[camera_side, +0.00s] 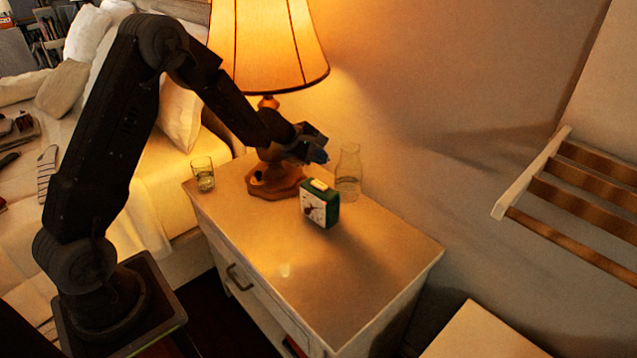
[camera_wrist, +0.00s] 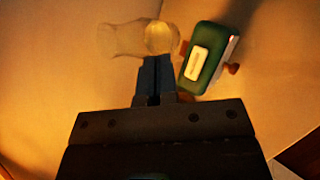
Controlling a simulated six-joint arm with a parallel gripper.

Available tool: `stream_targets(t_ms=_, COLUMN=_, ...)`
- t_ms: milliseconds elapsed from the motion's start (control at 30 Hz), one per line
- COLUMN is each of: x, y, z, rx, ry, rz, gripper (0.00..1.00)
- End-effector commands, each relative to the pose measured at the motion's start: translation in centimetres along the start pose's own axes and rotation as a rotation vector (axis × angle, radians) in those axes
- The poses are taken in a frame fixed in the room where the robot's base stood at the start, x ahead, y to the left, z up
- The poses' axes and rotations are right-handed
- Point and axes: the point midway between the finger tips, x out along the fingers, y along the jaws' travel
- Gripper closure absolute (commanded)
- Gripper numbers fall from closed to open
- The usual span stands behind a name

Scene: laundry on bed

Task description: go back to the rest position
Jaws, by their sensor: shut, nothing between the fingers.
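My gripper (camera_side: 318,156) is above the nightstand (camera_side: 375,255), between the lamp and the glass carafe. In the wrist view its two fingers (camera_wrist: 153,80) are together with nothing between them. A green alarm clock (camera_side: 320,204) with a white face stands upright on the nightstand, just below my gripper in the side view. In the wrist view the clock (camera_wrist: 207,58) is right of the fingertips and shows its white top button. The clear glass carafe (camera_side: 348,173) stands behind the clock. In the wrist view the carafe (camera_wrist: 135,38) is just beyond the fingertips; I cannot tell the gap.
A lit table lamp (camera_side: 268,45) stands close to my arm. A drinking glass (camera_side: 203,174) is at the nightstand's left edge. The bed (camera_side: 165,190) is at the left, and a wooden slatted rack (camera_side: 580,190) is at the right. The nightstand's front right is clear.

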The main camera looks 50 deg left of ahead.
Motion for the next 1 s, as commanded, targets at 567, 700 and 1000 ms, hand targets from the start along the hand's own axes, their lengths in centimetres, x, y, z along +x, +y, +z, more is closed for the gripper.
stream_targets(t_ms=567, x=-10.8, y=-2.2, z=14.4, rx=0.633, ry=-0.162, rz=-0.081, gripper=1.0)
stream_targets(t_ms=700, x=-16.1, y=-6.0, z=18.5, rx=0.946, ry=-0.189, rz=-0.14, gripper=1.0)
stream_targets(t_ms=1000, x=-26.0, y=-15.6, z=19.8, rx=1.572, ry=-0.097, rz=-0.295, gripper=1.0)
